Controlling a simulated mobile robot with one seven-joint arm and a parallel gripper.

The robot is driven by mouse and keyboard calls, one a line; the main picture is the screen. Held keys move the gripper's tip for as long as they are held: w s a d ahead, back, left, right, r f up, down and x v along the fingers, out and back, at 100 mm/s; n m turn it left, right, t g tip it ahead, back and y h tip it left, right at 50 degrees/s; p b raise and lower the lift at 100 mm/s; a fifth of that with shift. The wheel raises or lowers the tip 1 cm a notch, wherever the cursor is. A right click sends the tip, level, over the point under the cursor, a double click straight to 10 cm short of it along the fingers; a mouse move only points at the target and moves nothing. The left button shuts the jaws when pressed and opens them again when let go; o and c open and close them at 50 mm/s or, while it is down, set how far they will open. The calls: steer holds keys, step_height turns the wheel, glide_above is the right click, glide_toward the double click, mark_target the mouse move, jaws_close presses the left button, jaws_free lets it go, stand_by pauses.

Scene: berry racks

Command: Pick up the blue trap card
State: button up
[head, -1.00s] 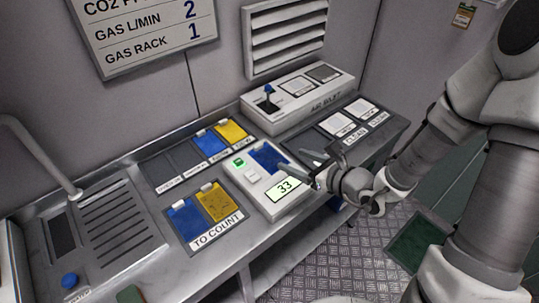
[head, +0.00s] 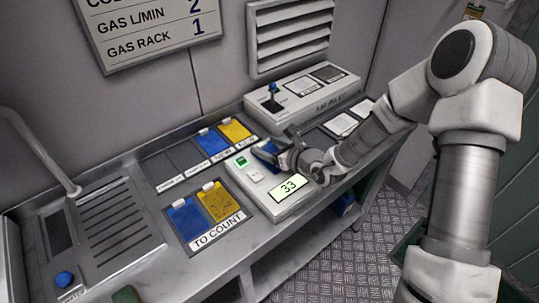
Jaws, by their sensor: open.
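One blue trap card (head: 187,220) lies in the left slot of the TO COUNT tray (head: 217,233), beside a yellow card (head: 217,201). Another blue card (head: 211,142) sits in the rack behind, next to a second yellow card (head: 234,131). A blue patch (head: 265,157) shows on top of the counting device (head: 285,208), partly hidden by my gripper. My gripper (head: 276,143) is open over that patch, its fingers pointing left. I cannot tell whether they touch it.
The device display (head: 289,186) reads 33. A box with a black lever (head: 272,98) stands behind my gripper. White cards (head: 341,125) lie to the right. A grooved panel (head: 110,230) and curved rail (head: 45,150) are at the left.

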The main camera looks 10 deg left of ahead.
steer(key=shift+w+a+f, duration=0.25)
steer(key=shift+w+a, duration=0.1)
steer(key=shift+a, duration=0.15)
jaws_close()
steer(key=shift+r, duration=0.15)
steer(key=shift+r, duration=0.7)
step_height(320, 180, up, 3)
steer(key=shift+f+p, duration=0.15)
steer(key=shift+p, duration=0.35)
steer(key=d+r+p, duration=0.1)
steer(key=d+r, duration=0.2)
steer(key=d, duration=0.2)
steer(key=s+d+r+p, duration=0.1)
steer(key=d+r, duration=0.2)
steer(key=d, duration=0.3)
steer(key=shift+d+r, duration=0.3)
